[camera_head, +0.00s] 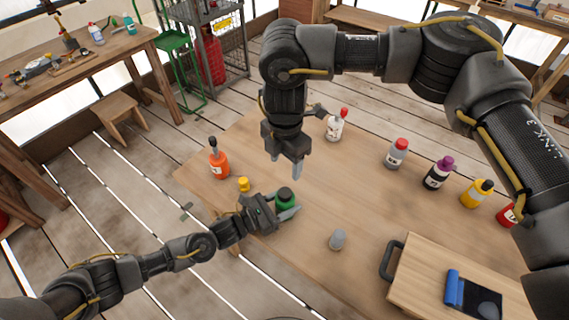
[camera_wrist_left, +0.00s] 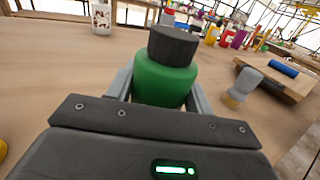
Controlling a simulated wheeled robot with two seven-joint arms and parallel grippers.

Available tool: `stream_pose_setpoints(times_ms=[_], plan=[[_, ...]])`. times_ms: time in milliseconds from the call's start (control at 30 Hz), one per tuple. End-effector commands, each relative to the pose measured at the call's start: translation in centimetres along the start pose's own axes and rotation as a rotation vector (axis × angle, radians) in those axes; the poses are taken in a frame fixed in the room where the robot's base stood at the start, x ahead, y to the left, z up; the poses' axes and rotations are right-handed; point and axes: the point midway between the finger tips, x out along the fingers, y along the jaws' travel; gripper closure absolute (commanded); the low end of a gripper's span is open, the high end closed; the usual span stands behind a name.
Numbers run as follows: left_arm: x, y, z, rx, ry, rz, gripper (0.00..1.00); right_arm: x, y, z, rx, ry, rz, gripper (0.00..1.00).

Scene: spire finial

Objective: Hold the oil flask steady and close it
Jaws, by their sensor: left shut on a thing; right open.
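A green flask (camera_head: 286,201) with a dark cap (camera_head: 285,192) stands upright near the left side of the table. My left gripper (camera_head: 279,207) is shut on its body. In the left wrist view the green flask (camera_wrist_left: 163,85) is between the fingers, with the dark cap (camera_wrist_left: 173,46) sitting on its top; how tight it is cannot be told. My right gripper (camera_head: 285,163) is open and empty, pointing down above the table, beyond the flask and apart from it. No label naming the oil flask is readable.
A small grey-topped piece (camera_head: 338,240) stands right of the green flask. An orange bottle (camera_head: 219,163) and a small yellow piece (camera_head: 244,184) are at the left. A white bottle (camera_head: 334,127) and several others line the far and right sides. A wooden board (camera_head: 425,275) lies at front right.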

Motion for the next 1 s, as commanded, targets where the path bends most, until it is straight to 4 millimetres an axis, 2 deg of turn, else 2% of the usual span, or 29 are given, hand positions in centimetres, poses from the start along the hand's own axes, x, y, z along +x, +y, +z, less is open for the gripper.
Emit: stream_pose_setpoints(times_ms=[133,167,333,667,767,1000], plan=[[0.0,0.0,0.1,0.0,-0.001,0.0,1.0,0.0,0.0,0.0,0.0,0.0,0.0,0.41],[0.0,0.0,0.1,0.0,-0.001,0.0,0.45,0.0,0.0,0.0,0.0,0.0,0.0,0.41],[0.0,0.0,0.0,0.0,-0.001,0.0,0.23,0.0,0.0,0.0,0.0,0.0,0.0,0.41],[-0.4,0.0,-0.1,0.0,0.0,0.0,0.23,0.2,0.0,0.0,-0.001,0.0,0.0,0.41],[-1.5,0.1,-0.2,0.001,0.001,0.001,0.23,0.6,0.0,0.0,-0.001,0.0,0.0,0.41],[-6.1,0.0,-0.4,0.0,0.003,0.0,0.23,2.0,0.0,0.0,0.0,0.0,0.0,0.41]])
